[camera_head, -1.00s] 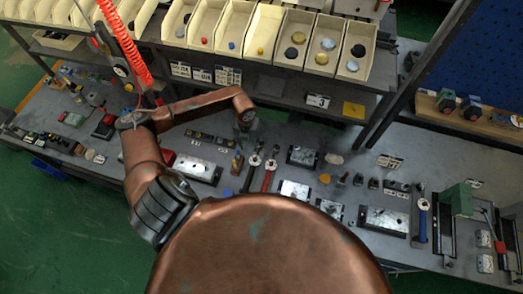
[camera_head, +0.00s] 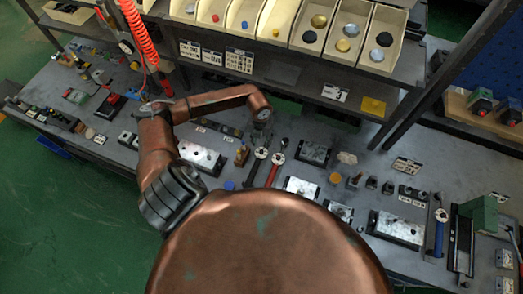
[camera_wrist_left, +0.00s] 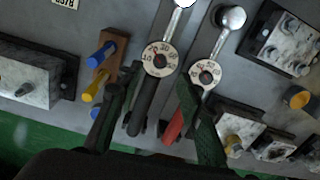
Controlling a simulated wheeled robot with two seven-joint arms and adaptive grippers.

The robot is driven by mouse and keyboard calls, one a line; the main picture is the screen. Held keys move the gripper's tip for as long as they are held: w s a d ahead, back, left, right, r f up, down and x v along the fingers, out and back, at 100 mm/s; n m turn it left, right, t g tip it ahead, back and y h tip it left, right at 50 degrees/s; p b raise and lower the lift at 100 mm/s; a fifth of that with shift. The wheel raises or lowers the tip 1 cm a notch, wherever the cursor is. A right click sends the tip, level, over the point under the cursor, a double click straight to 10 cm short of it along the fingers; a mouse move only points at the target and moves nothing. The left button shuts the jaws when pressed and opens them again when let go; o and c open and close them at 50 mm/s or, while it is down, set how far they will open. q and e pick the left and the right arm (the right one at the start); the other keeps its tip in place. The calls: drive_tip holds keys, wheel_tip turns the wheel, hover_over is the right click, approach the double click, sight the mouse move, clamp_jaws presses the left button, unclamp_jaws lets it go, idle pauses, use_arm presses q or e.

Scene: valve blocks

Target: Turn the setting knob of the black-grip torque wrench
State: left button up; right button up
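The black-grip torque wrench (camera_wrist_left: 145,103) lies on the grey bench with its round numbered dial (camera_wrist_left: 160,58) facing up. Its head is toward the top of the left wrist view. It also shows in the head view (camera_head: 256,165), left of the red-grip wrench (camera_head: 275,168). The red-grip wrench (camera_wrist_left: 174,124) lies close beside it in the wrist view, with a similar dial (camera_wrist_left: 205,73). My left gripper (camera_wrist_left: 150,92) is open and empty above the wrenches, one finger on each side of the black grip; contact is not visible. My right gripper is out of view.
A wooden block (camera_wrist_left: 103,70) with blue and yellow handles stands left of the black-grip wrench. Metal valve blocks (camera_wrist_left: 30,75) lie on either side. Bins (camera_head: 275,18) stand on a shelf above the bench's back.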

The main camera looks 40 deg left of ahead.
sight(261, 151)
use_arm(q)
wheel_tip(261, 151, down, 6)
drive_tip(key=shift+f+p, duration=0.25)
drive_tip(key=shift+p, duration=0.3)
drive_tip(key=shift+c, duration=0.6)
clamp_jaws()
